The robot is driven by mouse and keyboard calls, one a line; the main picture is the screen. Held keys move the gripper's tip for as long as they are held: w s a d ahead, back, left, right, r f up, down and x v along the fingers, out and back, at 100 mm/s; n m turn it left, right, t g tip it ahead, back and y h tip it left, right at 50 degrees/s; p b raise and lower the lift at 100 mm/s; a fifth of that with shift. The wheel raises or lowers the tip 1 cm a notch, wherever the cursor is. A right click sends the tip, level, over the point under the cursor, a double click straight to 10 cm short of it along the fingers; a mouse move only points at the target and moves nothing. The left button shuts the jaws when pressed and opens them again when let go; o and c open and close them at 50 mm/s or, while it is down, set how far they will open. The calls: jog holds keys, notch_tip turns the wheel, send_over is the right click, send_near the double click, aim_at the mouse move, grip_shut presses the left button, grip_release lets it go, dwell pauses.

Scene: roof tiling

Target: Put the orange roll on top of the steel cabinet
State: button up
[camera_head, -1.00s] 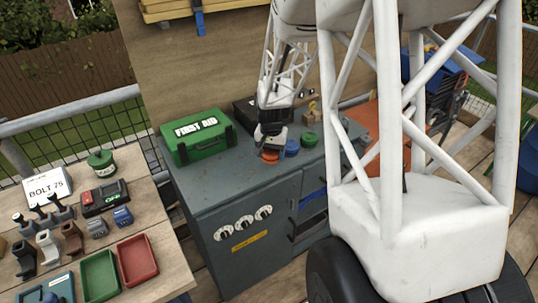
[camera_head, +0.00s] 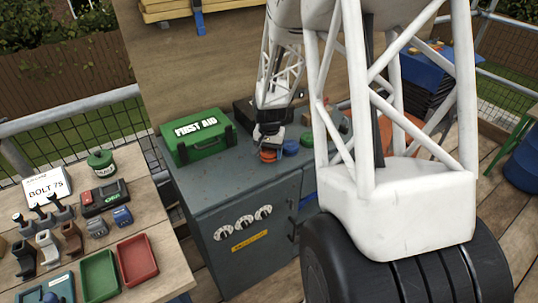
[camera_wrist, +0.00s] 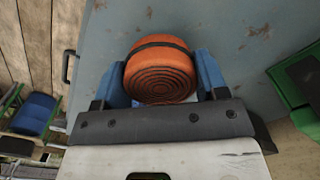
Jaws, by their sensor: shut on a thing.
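The orange roll (camera_wrist: 161,72) is between the two blue fingers of my gripper (camera_wrist: 165,82) in the wrist view. It has a dark band around it and its spiral end faces the camera. My gripper is shut on it. In the head view the orange roll (camera_head: 268,156) shows under my gripper (camera_head: 268,146), at the top of the steel cabinet (camera_head: 240,190). The cabinet is grey-blue with white dials on its front. I cannot tell whether the roll touches the cabinet top. The cabinet top also fills much of the wrist view (camera_wrist: 235,50).
A wooden bench (camera_head: 165,225) with trays and tools is at the left. The cabinet's front top is clear.

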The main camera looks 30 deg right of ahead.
aim_at(269, 149)
jog(key=shift+f, duration=0.8)
jog(key=shift+f, duration=0.1)
jog(key=o, duration=1)
jog(key=shift+c, duration=0.2)
notch_tip(269, 149, up, 12)
jog(key=shift+r, duration=0.15)
